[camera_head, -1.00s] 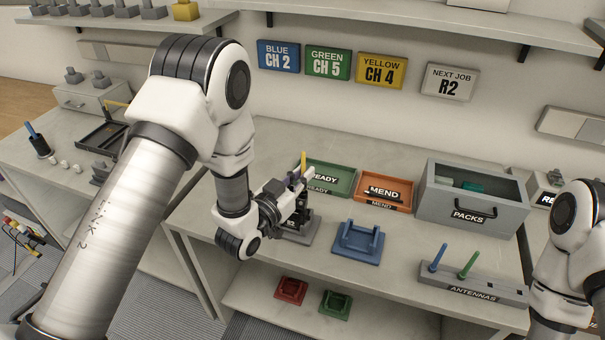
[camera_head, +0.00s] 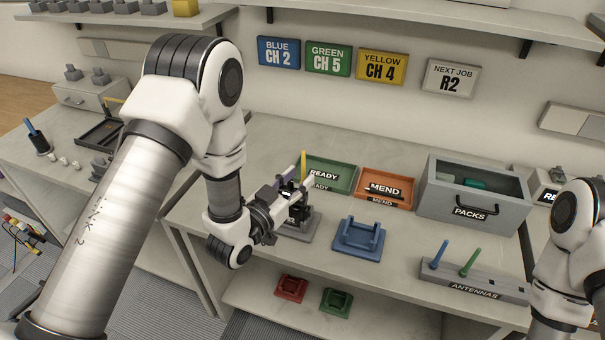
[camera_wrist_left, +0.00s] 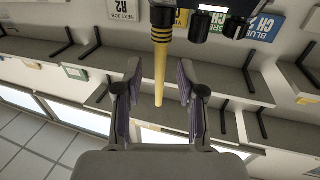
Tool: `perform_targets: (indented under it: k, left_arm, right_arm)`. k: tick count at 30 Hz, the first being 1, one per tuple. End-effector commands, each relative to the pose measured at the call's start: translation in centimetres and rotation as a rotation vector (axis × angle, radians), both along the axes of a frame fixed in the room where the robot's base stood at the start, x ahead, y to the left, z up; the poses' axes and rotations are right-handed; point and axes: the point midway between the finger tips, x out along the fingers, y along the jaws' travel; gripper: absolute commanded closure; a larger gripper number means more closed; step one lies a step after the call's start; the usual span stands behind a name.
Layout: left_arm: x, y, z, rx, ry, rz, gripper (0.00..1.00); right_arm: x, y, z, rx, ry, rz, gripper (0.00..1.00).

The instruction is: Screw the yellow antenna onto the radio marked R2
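The yellow antenna (camera_head: 303,163) stands upright on the dark radio (camera_head: 298,212), which sits in a grey stand (camera_head: 304,233) on the bench. In the left wrist view, the antenna (camera_wrist_left: 160,75) has its dark ringed base against the radio (camera_wrist_left: 205,22); whether it is fully screwed in I cannot tell. My left gripper (camera_head: 294,184) is at the antenna. In the wrist view its fingers (camera_wrist_left: 159,88) are spread on either side of the rod, with a gap on both sides. The radio's marking is not readable. My right gripper is out of view.
A blue stand (camera_head: 359,239) is right of the radio. The antenna rack (camera_head: 478,283) holds a blue and a green antenna. Behind are the green READY tray (camera_head: 342,187), orange MEND tray (camera_head: 386,202) and grey PACKS drawer (camera_head: 499,212). A NEXT JOB R2 sign (camera_head: 450,78) hangs on the wall.

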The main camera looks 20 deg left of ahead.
Motion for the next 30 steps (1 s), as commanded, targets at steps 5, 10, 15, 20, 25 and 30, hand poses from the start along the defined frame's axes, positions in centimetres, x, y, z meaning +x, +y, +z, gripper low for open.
perform_targets:
  k: [5,10,15,20,25,30]
  left_arm:
    - [-4.5,1.5,-0.2,-0.004,0.007,0.005,0.61]
    - [-7.9,2.5,-0.2,-0.004,0.005,0.003,0.61]
    - [-9.1,2.8,0.0,-0.002,0.001,0.001,0.61]
    - [-9.2,2.8,0.0,-0.001,-0.001,0.001,0.61]
    - [-9.1,2.8,0.0,-0.001,0.000,0.000,0.61]
    - [-9.1,2.8,-0.1,-0.001,0.001,0.000,0.61]
  right_arm:
    - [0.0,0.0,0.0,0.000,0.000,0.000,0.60]
    - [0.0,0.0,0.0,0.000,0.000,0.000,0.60]
    - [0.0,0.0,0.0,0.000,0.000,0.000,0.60]
    - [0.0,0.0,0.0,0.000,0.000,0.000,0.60]
    - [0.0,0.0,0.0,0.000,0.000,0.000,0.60]
    - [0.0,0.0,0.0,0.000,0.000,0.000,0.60]
